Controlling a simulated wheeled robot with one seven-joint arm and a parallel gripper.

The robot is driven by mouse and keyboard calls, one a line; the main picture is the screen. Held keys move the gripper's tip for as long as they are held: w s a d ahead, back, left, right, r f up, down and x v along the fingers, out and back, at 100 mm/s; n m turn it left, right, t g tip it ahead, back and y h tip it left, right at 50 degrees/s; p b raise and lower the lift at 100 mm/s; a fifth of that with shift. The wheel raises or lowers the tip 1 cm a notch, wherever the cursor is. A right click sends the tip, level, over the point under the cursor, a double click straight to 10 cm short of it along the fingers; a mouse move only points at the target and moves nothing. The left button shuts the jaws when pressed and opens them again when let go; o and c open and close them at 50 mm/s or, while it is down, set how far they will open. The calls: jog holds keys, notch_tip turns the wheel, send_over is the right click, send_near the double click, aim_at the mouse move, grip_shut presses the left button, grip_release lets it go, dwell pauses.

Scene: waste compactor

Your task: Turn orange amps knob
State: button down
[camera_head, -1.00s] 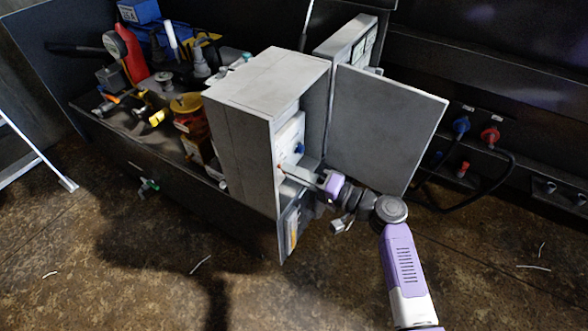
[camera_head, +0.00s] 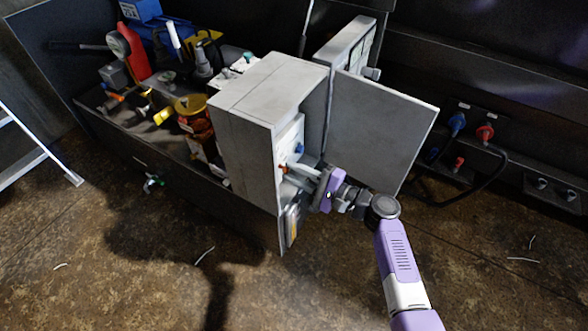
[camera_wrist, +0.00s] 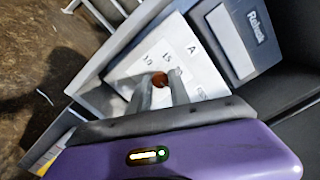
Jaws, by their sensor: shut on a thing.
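The orange amps knob (camera_wrist: 160,79) is a small round orange-brown knob on a white panel (camera_wrist: 185,55) marked 10, 15 and A. In the head view the panel (camera_head: 291,138) sits inside an open grey metal box (camera_head: 245,115). My gripper (camera_wrist: 158,88) is shut on the knob, one finger on each side of it. In the head view my gripper (camera_head: 289,171) reaches into the box from the right, with its purple body turned upright. The fingers partly cover the lower part of the panel.
The box's grey door (camera_head: 380,125) stands open to the right, close above my wrist. A dark block labelled Rebel (camera_wrist: 240,38) is beside the panel. Several tools and a yellow-topped orange object (camera_head: 190,104) crowd the bench left. The floor in front is mostly clear.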

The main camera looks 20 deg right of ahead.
jog(key=shift+d+f+m, duration=0.1)
jog(key=shift+m, duration=0.3)
jog(key=c, duration=1.2)
grip_release()
jog(key=shift+c, duration=0.2)
jog(key=p+v, duration=0.1)
jog(key=v, duration=0.6)
jog(key=shift+s+d, duration=0.2)
jog(key=shift+s, duration=0.15)
